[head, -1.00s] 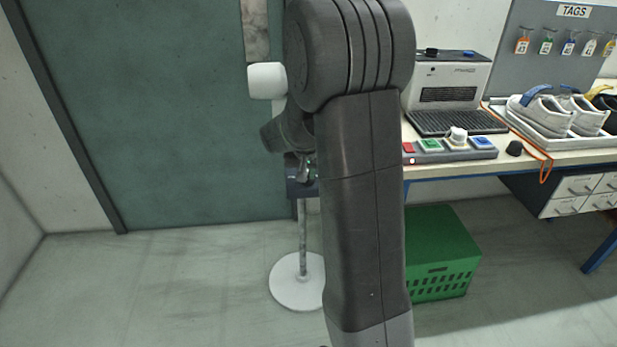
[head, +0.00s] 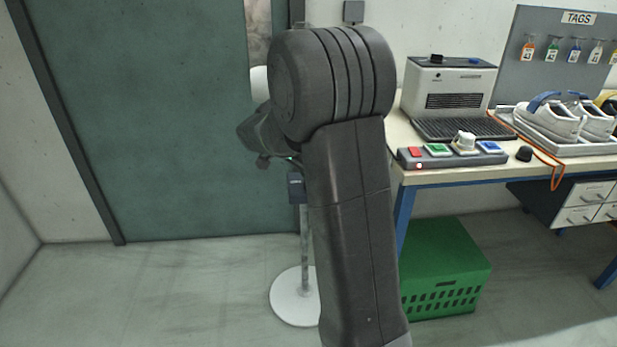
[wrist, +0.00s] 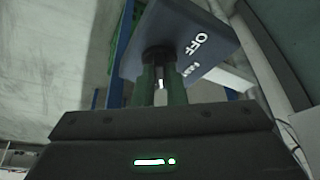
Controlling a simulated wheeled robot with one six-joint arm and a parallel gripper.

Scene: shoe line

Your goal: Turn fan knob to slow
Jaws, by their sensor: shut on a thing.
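The fan's control box (wrist: 195,30) is a blue-grey panel with white lettering. "OFF" is legible; a smaller word below it is not clearly readable. A dark round knob (wrist: 153,54) sits on its face. My gripper (wrist: 161,76) has its two green fingers shut on this knob. Which mark the knob points to cannot be told. In the head view the box (head: 297,188) is a small dark block on a thin pole, partly behind my arm.
The pole stands on a round white base (head: 290,298). To the right is a workbench (head: 440,177) with a heater-like machine (head: 452,86), a button strip (head: 450,157) and shoes (head: 550,118). A green crate (head: 445,262) is below. Open floor lies left.

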